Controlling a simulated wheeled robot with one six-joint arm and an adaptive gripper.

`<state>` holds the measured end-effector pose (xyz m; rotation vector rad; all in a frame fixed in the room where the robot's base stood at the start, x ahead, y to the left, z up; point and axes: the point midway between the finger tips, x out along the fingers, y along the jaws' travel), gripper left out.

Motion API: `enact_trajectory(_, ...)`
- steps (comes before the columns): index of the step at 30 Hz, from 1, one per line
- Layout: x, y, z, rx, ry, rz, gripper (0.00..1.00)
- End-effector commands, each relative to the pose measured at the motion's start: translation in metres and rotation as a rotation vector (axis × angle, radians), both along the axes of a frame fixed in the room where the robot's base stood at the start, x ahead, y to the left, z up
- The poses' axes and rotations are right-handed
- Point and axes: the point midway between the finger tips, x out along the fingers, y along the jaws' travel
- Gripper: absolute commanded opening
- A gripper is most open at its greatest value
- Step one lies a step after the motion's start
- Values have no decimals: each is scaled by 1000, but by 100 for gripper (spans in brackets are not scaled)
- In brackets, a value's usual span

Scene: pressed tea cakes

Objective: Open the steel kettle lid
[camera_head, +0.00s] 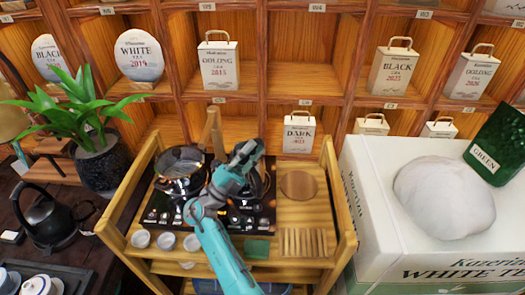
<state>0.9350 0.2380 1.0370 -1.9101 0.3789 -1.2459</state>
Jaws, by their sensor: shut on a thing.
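A shiny steel vessel (181,168) stands on the left of the dark stove top on the wooden cart. A second dark, shiny vessel (264,190), which I take for the steel kettle, stands on the right side of the stove, largely hidden behind my teal arm. My gripper (257,174) points down over this second vessel and is mostly covered by my wrist. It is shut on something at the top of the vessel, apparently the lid. The lid's edge and any gap under it are hidden.
Several small white cups (166,241) stand at the cart's (328,225) front left. A round wooden board (298,185) and a slatted piece (304,242) lie right. A black kettle (47,217) and a potted plant (98,160) stand left; a large white box (375,238) stands right.

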Motion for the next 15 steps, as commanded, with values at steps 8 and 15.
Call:
enact_trajectory(8,0,2,0,5,-7,-1,0)
enact_trajectory(15,0,2,-1,4,-6,-2,35)
